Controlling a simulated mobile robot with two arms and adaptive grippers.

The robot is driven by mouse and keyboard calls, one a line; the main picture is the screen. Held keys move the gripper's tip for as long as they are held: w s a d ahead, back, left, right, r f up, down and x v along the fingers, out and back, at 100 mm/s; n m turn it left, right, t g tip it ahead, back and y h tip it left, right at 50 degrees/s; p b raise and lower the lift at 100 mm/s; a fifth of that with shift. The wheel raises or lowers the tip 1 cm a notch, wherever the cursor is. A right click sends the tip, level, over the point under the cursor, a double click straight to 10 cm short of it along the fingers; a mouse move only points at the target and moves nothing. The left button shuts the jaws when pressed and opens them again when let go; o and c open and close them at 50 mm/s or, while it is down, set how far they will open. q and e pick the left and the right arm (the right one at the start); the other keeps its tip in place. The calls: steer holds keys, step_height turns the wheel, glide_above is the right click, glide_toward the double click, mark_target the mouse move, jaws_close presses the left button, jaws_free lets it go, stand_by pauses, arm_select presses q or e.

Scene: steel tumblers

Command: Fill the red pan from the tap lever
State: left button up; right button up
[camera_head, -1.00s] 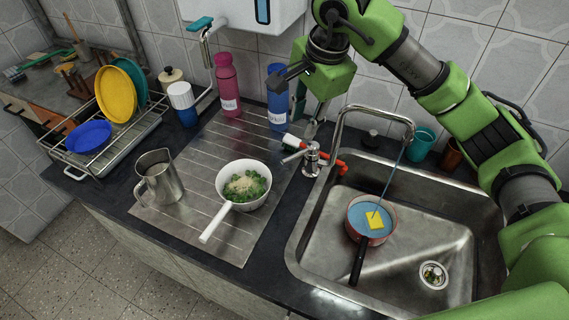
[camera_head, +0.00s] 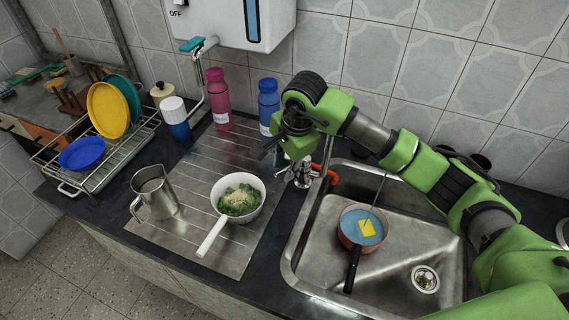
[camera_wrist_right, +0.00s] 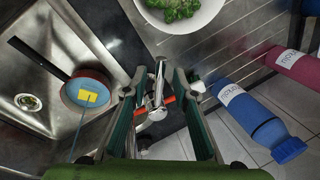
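The red pan (camera_head: 348,240) with a black handle stands in the sink basin; it also shows in the right wrist view (camera_wrist_right: 68,97). It holds blue water with a yellow square (camera_head: 366,228) in it. A thin blue stream (camera_head: 378,190) runs down into the pan. The tap (camera_head: 302,174), steel with a red part, stands behind the basin; my arm hides part of its spout. My right gripper (camera_head: 284,150) is over the tap. In the wrist view its two fingers are apart, with the tap lever (camera_wrist_right: 159,82) between them. I cannot tell if they touch it. My left gripper is out of view.
A white saucepan (camera_head: 261,206) of green food and a steel jug (camera_head: 155,195) stand on the drainboard. Blue (camera_head: 268,100) and pink bottles (camera_head: 218,98) stand behind, left of my right gripper. A dish rack (camera_head: 88,183) is at the far left.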

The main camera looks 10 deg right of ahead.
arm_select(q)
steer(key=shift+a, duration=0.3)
arm_select(e)
jaws_close()
steer(key=shift+f+b, duration=0.2)
steer(key=shift+b, duration=0.3)
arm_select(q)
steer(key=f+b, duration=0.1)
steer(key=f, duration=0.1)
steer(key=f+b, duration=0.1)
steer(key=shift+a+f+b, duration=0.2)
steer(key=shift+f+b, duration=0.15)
arm_select(e)
steer(key=shift+s+d+r+n+y, duration=0.1)
steer(key=shift+s+d+n+y, duration=0.15)
steer(key=shift+n, duration=0.35)
steer(key=shift+s+d+r+n+y, duration=0.15)
steer(key=shift+s+n, duration=0.2)
steer(key=shift+n, duration=0.25)
jaws_free()
